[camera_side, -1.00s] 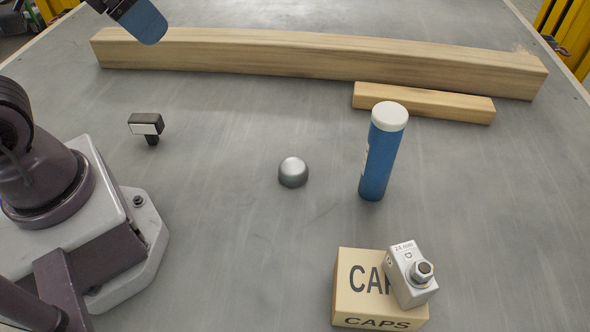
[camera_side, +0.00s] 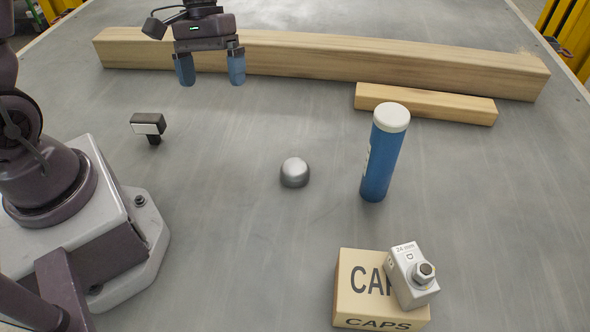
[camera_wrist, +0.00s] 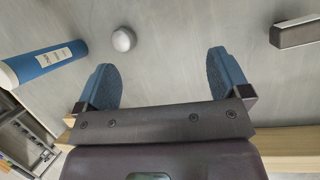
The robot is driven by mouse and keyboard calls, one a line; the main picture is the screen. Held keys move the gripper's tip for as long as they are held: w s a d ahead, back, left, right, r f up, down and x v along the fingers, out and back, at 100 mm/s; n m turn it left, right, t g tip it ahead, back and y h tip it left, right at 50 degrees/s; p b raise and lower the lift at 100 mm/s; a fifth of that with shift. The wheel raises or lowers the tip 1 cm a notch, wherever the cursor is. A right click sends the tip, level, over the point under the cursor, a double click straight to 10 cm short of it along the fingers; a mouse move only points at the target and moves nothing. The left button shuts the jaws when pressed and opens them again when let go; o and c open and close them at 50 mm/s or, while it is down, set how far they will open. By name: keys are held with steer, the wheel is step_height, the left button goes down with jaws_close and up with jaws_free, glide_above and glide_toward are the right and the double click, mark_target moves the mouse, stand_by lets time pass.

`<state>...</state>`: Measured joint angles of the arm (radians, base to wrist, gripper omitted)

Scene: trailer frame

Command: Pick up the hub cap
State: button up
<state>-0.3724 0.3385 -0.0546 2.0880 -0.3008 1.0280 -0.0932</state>
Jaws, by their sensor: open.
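The hub cap (camera_side: 295,173) is a small silver dome resting on the grey table, near the middle of the side view. In the wrist view the hub cap (camera_wrist: 123,39) lies beyond the fingers, nearer the left one. My gripper (camera_side: 210,80) has two blue fingers, spread apart with nothing between them. It is above the far left part of the table, in front of the long wooden beam and well apart from the hub cap. The open fingers also show in the wrist view (camera_wrist: 168,78).
A blue cylinder with a white lid (camera_side: 382,152) stands right of the hub cap. A caps box (camera_side: 362,292) with a grey socket block (camera_side: 411,275) on it is at front right. A small black device (camera_side: 148,126) stands left. A long beam (camera_side: 320,62) and shorter bar (camera_side: 425,104) lie behind.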

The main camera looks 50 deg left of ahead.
mark_target(291, 162)
steer(key=w+f+n+h, duration=0.1)
steer(key=f+n+h, duration=0.1)
steer(key=f, duration=0.2)
steer(key=w+f+n+h, duration=0.2)
steer(key=f+n, duration=0.1)
steer(key=f, duration=0.2)
steer(key=w+f+n+h, duration=0.2)
steer(key=f, duration=0.2)
steer(key=shift+a+f+h, duration=0.3)
steer(key=shift+a+h, duration=0.1)
steer(key=w+f+n+h, duration=0.1)
steer(key=w+f+n+t+h, duration=0.1)
steer(key=shift+w+d+n, duration=0.2)
steer(key=shift+w+n, duration=0.15)
steer(key=shift+n, duration=0.05)
steer(key=shift+w+a+r+n+t, duration=0.15)
steer(key=shift+w+r+n+t, duration=0.25)
steer(key=shift+w+r, duration=0.5)
steer(key=shift+d+h, duration=0.4)
steer(key=x, duration=0.7)
steer(key=shift+f, duration=0.2)
steer(key=shift+s+f+x, duration=0.15)
steer(key=shift+x, duration=1.2)
steer(key=shift+s+f+x, duration=0.1)
steer(key=shift+f+x, duration=0.05)
steer(key=shift+x, duration=1.15)
steer(key=shift+a, duration=0.1)
steer(key=c, duration=1)
steer(key=shift+r, duration=0.1)
